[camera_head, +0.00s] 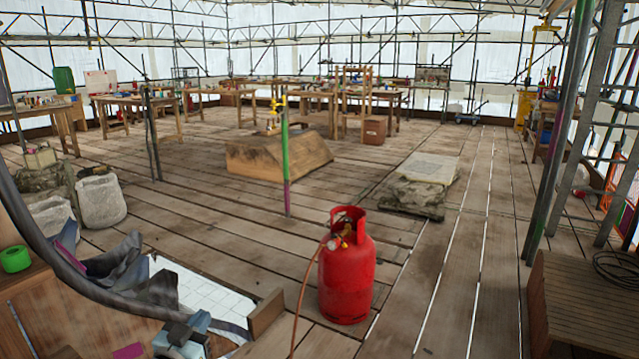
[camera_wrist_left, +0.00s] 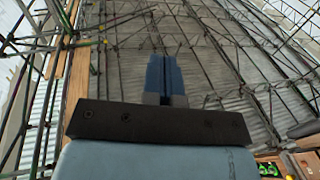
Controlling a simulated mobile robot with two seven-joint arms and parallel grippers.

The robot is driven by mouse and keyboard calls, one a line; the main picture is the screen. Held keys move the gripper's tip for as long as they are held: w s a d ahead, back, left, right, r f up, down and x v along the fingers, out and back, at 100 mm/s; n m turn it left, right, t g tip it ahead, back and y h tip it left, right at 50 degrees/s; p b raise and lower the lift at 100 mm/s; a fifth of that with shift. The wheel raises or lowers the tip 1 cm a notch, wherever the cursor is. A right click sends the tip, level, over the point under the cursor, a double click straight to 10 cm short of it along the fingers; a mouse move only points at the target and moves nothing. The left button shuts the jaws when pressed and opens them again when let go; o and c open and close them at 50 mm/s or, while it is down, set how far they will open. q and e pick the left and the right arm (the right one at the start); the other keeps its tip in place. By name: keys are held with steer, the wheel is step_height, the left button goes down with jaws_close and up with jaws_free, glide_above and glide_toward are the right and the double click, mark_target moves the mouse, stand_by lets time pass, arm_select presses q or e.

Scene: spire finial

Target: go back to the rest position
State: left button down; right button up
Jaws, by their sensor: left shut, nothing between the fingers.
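My left gripper (camera_head: 196,324) shows small and light blue at the bottom of the head view, left of the red gas cylinder. In the left wrist view its blue fingers (camera_wrist_left: 165,75) are together with nothing between them, above a dark crossbar and a light blue body. Behind the fingers are grey sheeting and scaffold poles. My right gripper is not in view.
A red gas cylinder (camera_head: 346,268) with a hose stands on the boards. A workbench (camera_head: 30,310) with green tape is at lower left. A wooden box (camera_head: 580,310) is at lower right. Sacks (camera_head: 100,200), a timber block (camera_head: 275,155) and stone slabs (camera_head: 425,175) lie beyond.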

arm_select(q)
steer(key=s+d+r+h+b, duration=0.15)
steer(key=s+d, duration=0.25)
steer(key=s, duration=0.5)
steer(key=s+d+r+n+h, duration=0.15)
steer(key=s+d, duration=0.35)
steer(key=s, duration=0.5)
steer(key=s+d+r+h, duration=0.15)
steer(key=s+d, duration=0.25)
steer(key=s, duration=0.5)
steer(key=s+a+r+g+y+p, duration=0.3)
steer(key=a+r+g+y+p, duration=0.3)
steer(key=p, duration=3.1)
steer(key=shift+s+a+r+g+p, duration=0.25)
steer(key=shift+s+a+g+p, duration=0.15)
steer(key=shift+a+g, duration=0.5)
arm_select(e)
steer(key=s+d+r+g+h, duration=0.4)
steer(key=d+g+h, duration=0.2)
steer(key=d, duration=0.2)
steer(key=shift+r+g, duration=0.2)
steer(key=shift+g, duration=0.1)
arm_select(q)
steer(key=shift+a, duration=0.2)
